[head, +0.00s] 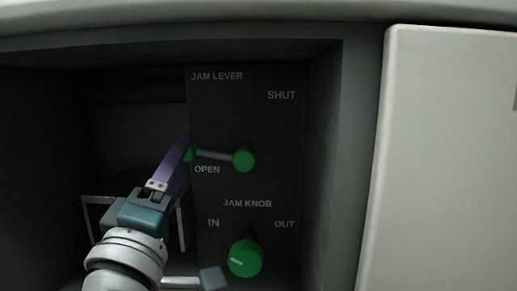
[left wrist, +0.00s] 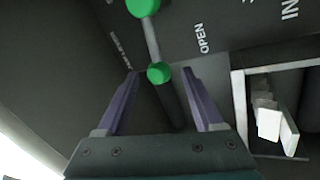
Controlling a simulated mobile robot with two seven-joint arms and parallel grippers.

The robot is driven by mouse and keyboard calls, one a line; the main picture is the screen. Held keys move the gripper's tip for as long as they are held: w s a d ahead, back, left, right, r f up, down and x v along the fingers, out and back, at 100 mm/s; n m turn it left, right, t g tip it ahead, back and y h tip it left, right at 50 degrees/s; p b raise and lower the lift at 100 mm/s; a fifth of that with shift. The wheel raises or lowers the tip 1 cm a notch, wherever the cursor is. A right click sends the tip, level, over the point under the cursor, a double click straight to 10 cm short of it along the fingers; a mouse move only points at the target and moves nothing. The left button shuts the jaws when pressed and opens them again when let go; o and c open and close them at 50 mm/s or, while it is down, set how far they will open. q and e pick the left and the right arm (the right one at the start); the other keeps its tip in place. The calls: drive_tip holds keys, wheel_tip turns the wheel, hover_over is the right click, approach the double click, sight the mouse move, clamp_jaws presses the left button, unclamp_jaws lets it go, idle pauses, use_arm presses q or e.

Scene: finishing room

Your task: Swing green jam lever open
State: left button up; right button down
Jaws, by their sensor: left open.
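The green jam lever (head: 215,155) is on a dark panel. Its green pivot (head: 244,159) is at the right and a grey rod runs left, nearly level, to a green end knob (head: 190,154) just above the word OPEN. The word SHUT is at the upper right. My left gripper (head: 187,148) is at the end knob, which its purple fingers partly hide. In the left wrist view the open fingers (left wrist: 159,74) stand on both sides of the green end knob, with a gap on each side. My right gripper is not in view.
A green jam knob (head: 245,259) is below the lever, between IN and OUT. A pale frame (head: 101,197) stands in the recess behind my left gripper, holding white pieces in the left wrist view (left wrist: 269,122). A pale cover (head: 450,160) is at the right.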

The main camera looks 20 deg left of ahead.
use_arm(q)
drive_tip(key=v, duration=0.6)
drive_tip(key=shift+s, duration=0.3)
drive_tip(key=shift+d, duration=0.1)
